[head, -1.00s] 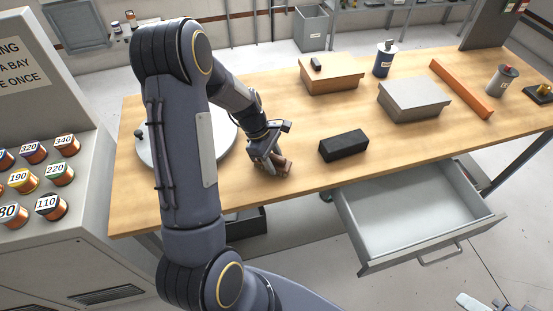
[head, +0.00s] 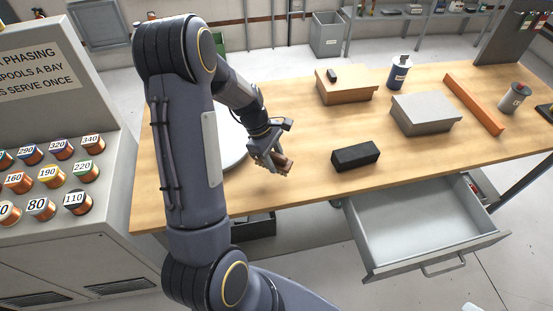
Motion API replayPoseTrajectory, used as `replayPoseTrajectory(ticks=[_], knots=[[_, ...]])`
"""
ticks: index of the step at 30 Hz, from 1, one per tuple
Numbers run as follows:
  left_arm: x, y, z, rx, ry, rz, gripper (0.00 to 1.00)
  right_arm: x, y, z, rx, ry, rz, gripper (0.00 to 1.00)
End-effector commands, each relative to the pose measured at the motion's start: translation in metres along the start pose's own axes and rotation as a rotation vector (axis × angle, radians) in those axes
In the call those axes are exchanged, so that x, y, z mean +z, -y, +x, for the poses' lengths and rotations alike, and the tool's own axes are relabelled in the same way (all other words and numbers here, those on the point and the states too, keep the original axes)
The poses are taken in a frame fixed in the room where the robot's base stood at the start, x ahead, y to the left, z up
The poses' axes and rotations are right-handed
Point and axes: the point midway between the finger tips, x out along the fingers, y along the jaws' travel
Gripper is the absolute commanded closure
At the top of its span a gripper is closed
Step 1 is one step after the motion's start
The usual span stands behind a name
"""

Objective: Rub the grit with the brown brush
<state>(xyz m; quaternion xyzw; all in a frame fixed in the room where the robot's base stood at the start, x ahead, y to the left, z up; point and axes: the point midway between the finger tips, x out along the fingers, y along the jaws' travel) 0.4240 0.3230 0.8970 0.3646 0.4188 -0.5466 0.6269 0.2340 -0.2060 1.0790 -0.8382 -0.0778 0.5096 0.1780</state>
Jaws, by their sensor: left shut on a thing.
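My left gripper (head: 277,160) is shut on a small brown thing (head: 285,164), which looks like the brown brush. It holds it just over the wooden bench top (head: 300,188), near the front edge; I cannot tell whether it touches the wood. The fingers hide part of it. A pale round disc (head: 236,152) lies on the bench behind my left arm, mostly hidden. I cannot make out any grit. My right gripper is not in view.
A black block (head: 355,156) lies right of my gripper. Behind stand an orange-brown box (head: 346,89), a grey box (head: 425,114), a dark blue bottle (head: 399,72) and an orange bar (head: 474,103). A spool cabinet (head: 100,255) stands left.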

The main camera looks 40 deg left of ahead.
Motion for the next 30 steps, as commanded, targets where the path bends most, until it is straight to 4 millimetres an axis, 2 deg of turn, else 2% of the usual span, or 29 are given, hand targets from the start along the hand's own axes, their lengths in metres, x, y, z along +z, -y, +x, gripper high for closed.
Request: replayPoseTrajectory(ticks=[3,9,25,28,30], knots=[[0.004,0.001,-0.015,0.001,0.0,0.002,0.82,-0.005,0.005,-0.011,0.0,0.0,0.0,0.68],[0.006,0.002,-0.024,0.0,-0.001,0.003,0.82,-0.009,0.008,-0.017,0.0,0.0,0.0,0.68],[0.006,0.002,-0.023,-0.002,0.0,0.007,0.82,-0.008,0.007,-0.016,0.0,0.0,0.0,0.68],[0.012,0.001,-0.02,-0.03,0.0,0.073,0.82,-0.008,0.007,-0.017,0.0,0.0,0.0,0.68],[0.023,-0.001,-0.014,-0.078,0.0,0.191,0.82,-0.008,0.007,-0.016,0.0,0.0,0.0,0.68]])
